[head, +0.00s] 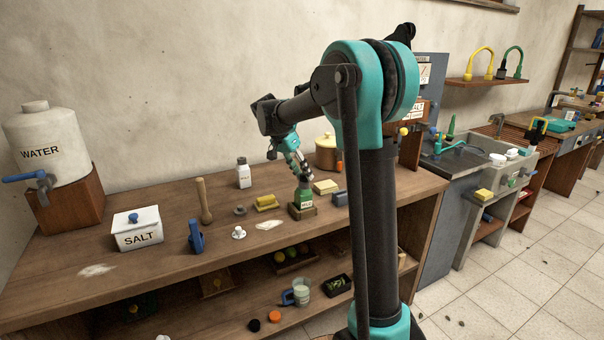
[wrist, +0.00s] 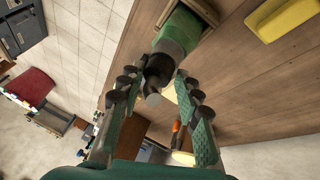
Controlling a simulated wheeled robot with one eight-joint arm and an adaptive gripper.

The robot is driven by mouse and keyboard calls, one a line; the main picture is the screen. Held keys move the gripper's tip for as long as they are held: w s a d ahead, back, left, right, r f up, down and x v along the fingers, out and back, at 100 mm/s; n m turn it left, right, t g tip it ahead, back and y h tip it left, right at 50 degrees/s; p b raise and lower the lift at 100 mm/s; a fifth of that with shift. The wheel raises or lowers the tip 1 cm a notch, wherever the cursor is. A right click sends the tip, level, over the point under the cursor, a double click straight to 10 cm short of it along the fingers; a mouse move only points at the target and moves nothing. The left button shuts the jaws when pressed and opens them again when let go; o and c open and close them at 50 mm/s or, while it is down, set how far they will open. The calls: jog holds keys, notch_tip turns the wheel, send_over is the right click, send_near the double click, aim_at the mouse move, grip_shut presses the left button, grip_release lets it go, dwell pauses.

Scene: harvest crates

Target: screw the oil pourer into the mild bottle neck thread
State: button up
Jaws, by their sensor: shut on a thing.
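The mild bottle (head: 304,197) is green with a pale label and stands upright in a small wooden holder (head: 303,212) on the bench. It also shows in the wrist view (wrist: 180,34), with the holder's edge around it. My gripper (head: 301,174) is directly above the bottle. In the wrist view my gripper (wrist: 157,84) is shut on the oil pourer (wrist: 156,76), a dark piece with a grey tip between the fingers. The pourer is in line with the bottle's neck and appears to meet it. The thread is hidden, so I cannot tell how far it is seated.
A yellow block (head: 326,187) lies right of the bottle, and a yellow sponge (head: 266,202) lies left. A white bottle (head: 243,173), a wooden pestle (head: 203,201), a salt box (head: 137,229) and a blue clamp-like item (head: 196,237) stand further left. A tan pot (head: 326,155) is behind.

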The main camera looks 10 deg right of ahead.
jog(key=shift+d, duration=0.1)
jog(key=shift+m+g, duration=0.3)
jog(key=shift+m, duration=0.6)
jog(key=shift+m+g, duration=0.5)
jog(key=shift+m, duration=0.3)
jog(key=o, duration=0.5)
jog(key=shift+o, duration=0.2)
jog(key=shift+n+t, duration=0.5)
jog(key=shift+n, duration=0.4)
